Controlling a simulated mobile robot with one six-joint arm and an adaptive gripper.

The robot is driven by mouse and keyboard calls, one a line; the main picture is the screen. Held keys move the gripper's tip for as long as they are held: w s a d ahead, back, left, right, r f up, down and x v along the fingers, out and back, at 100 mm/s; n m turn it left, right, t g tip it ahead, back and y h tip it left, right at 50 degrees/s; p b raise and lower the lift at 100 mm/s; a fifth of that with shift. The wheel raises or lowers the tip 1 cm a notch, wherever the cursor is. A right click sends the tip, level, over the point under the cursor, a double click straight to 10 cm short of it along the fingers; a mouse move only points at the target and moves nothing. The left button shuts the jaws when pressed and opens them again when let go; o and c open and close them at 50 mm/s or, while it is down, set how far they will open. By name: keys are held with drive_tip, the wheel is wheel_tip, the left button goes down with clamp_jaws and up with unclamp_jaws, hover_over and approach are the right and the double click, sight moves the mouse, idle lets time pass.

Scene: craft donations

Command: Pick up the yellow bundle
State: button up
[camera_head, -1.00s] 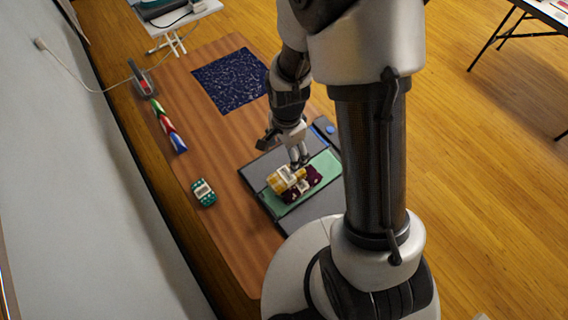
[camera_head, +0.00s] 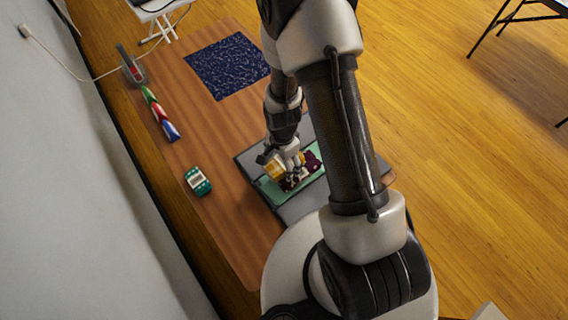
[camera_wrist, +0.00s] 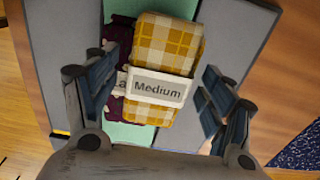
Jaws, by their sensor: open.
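The yellow bundle (camera_wrist: 172,45) is yellow-and-white checked cloth with a white band reading "Medium". It lies on a green strip (camera_wrist: 129,128) on a grey board, touching or overlapping a dark maroon bundle (camera_wrist: 118,35) whose band is partly hidden. My gripper (camera_wrist: 158,95) is open, with one finger on each side of the yellow bundle; the left finger is near the maroon bundle. In the head view my gripper (camera_head: 283,165) is low over the board and partly covers the yellow bundle (camera_head: 273,170). The maroon bundle (camera_head: 312,161) shows to its right.
The grey board (camera_head: 249,160) rests on a wooden table (camera_head: 222,226). A green-teal bundle (camera_head: 198,181) lies to its left. A dark blue patterned mat (camera_head: 228,66), a row of green, red and blue items (camera_head: 160,114) and a grey-red device (camera_head: 132,69) are farther back.

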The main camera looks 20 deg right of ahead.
drive_tip(key=shift+f, duration=0.3)
drive_tip(key=shift+c, duration=0.2)
drive_tip(key=c, duration=1.2)
drive_tip(key=shift+r, duration=0.1)
drive_tip(key=shift+c, duration=0.2)
drive_tip(key=shift+r, duration=0.1)
